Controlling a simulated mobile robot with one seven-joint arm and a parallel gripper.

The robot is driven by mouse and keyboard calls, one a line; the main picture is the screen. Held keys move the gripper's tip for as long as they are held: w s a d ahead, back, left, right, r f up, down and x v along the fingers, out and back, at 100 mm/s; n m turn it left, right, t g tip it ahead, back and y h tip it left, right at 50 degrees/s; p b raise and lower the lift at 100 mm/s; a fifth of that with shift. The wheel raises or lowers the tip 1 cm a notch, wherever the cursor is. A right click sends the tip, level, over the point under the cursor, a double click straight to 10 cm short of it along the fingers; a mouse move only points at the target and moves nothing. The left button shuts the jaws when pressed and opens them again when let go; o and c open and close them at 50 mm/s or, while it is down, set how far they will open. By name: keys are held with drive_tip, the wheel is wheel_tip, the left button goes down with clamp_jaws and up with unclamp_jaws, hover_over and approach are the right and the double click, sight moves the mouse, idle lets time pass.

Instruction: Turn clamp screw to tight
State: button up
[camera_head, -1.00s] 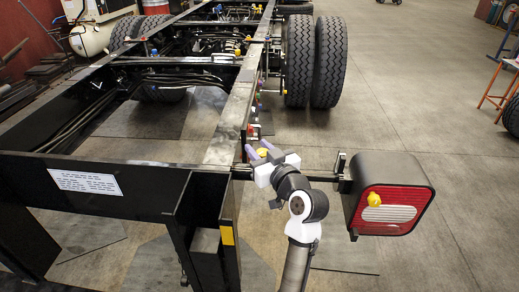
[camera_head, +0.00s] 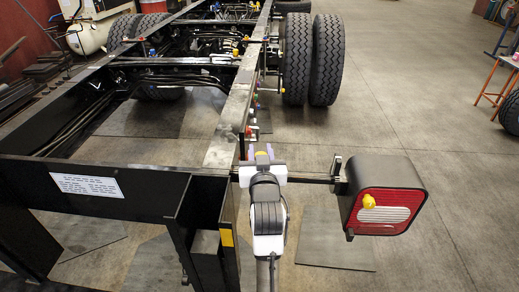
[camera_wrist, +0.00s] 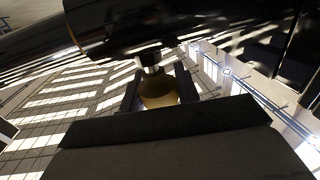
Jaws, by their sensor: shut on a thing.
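My gripper (camera_head: 261,151) is at the dark bar between the chassis corner and the tail lamp, with its pale purple fingers pointing away from the camera. In the wrist view, a rounded yellow clamp screw knob (camera_wrist: 157,93) sits between the two dark fingers, and the gripper is shut on it. A short metal shank (camera_wrist: 150,58) joins the knob to a thick black part (camera_wrist: 140,22) above. In the head view only a bit of yellow shows above my wrist; my gripper hides the rest. How tight the screw is cannot be told.
The red-and-white tail lamp (camera_head: 386,211) with another yellow knob (camera_head: 369,201) stands right of my arm. The black chassis frame (camera_head: 95,200) fills the left, and dual tyres (camera_head: 312,60) stand behind.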

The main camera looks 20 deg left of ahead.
drive_tip(key=shift+m+t+h, duration=0.4)
drive_tip(key=shift+m+h, duration=0.2)
drive_tip(key=shift+h, duration=0.3)
drive_tip(key=o, duration=1)
drive_tip(key=shift+c, duration=0.2)
drive_tip(key=shift+d, duration=0.1)
drive_tip(key=b+v, duration=0.1)
drive_tip(key=v, duration=0.6)
drive_tip(key=shift+s+b, duration=0.15)
drive_tip(key=shift+b, duration=0.2)
